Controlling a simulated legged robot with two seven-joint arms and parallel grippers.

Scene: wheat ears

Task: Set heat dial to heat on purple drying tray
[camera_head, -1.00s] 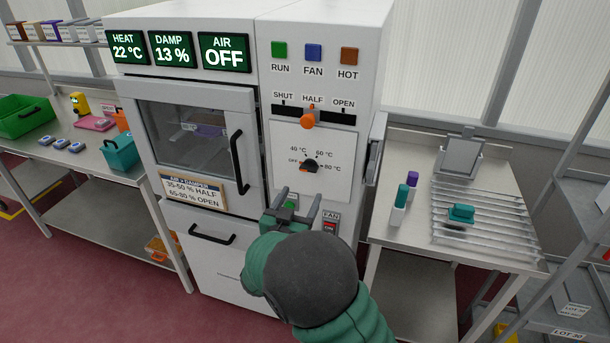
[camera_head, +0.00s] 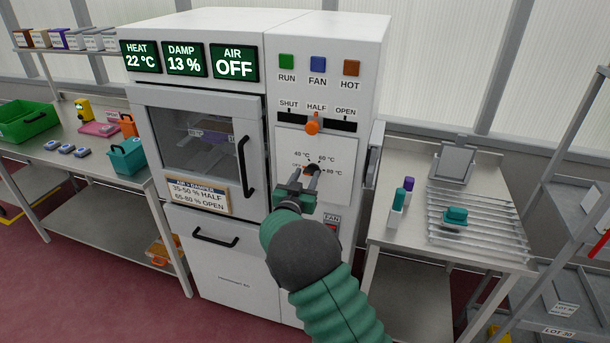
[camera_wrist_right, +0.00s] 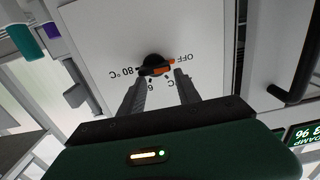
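The heat dial (camera_head: 312,169) is a black knob with an orange mark on a white plate of the dryer's front, labelled OFF, 40, 60 and 80 °C. In the right wrist view the dial (camera_wrist_right: 153,64) sits just beyond my fingertips, its orange mark toward OFF. My right gripper (camera_head: 305,177) is open, its two fingers pointing at the dial with a gap between them; contact cannot be told. The purple drying tray (camera_head: 217,135) shows partly through the dryer's closed glass door. The displays read HEAT 22 °C, DAMP 13 %, AIR OFF. My left gripper is not in view.
The orange damper slider (camera_head: 312,127) stands at HALF above the dial. The door handle (camera_head: 244,166) sticks out left of my right gripper. A red FAN switch (camera_head: 331,228) is below right. A side table (camera_head: 400,235) with a wire rack stands at the right.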

